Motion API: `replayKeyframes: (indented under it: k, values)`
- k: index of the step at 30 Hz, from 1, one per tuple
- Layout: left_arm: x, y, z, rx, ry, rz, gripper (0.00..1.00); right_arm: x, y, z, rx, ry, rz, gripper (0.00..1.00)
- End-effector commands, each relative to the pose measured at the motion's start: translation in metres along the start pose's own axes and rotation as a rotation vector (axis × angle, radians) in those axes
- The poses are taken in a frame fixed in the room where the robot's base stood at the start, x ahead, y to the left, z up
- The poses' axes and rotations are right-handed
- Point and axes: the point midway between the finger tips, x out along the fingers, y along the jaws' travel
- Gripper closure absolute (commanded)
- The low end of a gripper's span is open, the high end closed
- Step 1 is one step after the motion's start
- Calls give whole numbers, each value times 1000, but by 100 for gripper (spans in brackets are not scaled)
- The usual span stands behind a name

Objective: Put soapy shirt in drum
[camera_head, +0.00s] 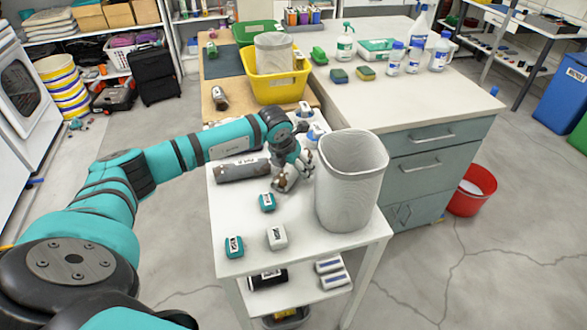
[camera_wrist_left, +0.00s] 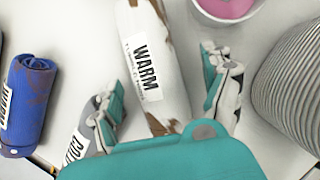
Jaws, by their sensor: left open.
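My left gripper (camera_head: 292,180) is low over the white table, and its open fingers (camera_wrist_left: 162,68) show in the left wrist view. A white, brown-stained roll of cloth marked WARM (camera_wrist_left: 148,60) lies between and below the fingers; I cannot tell whether they touch it. A grey roll marked COLD (camera_wrist_left: 78,137) lies beside the left finger, and a grey stained roll also shows in the head view (camera_head: 240,171). No item is clearly a soapy shirt. A ribbed whitish bin (camera_head: 350,185) stands right of the gripper. My right gripper is not in view.
A blue roll (camera_wrist_left: 32,95) lies at the left in the wrist view. Small teal and white blocks (camera_head: 277,237) lie on the table's near part. A yellow tub (camera_head: 275,88) stands behind. Front-loading machines (camera_head: 22,85) stand at the far left.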

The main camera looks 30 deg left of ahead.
Motion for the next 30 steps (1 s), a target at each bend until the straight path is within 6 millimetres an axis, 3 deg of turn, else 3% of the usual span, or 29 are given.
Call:
replayKeyframes:
  k: [3, 19, 30]
  values:
    - [0, 0, 0, 0, 0, 0, 21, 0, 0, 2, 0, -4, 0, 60]
    - [-1, 0, 1, 0, -1, 0, 90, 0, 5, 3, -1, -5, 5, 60]
    - [-9, 0, 5, -1, -4, -1, 90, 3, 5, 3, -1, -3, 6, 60]
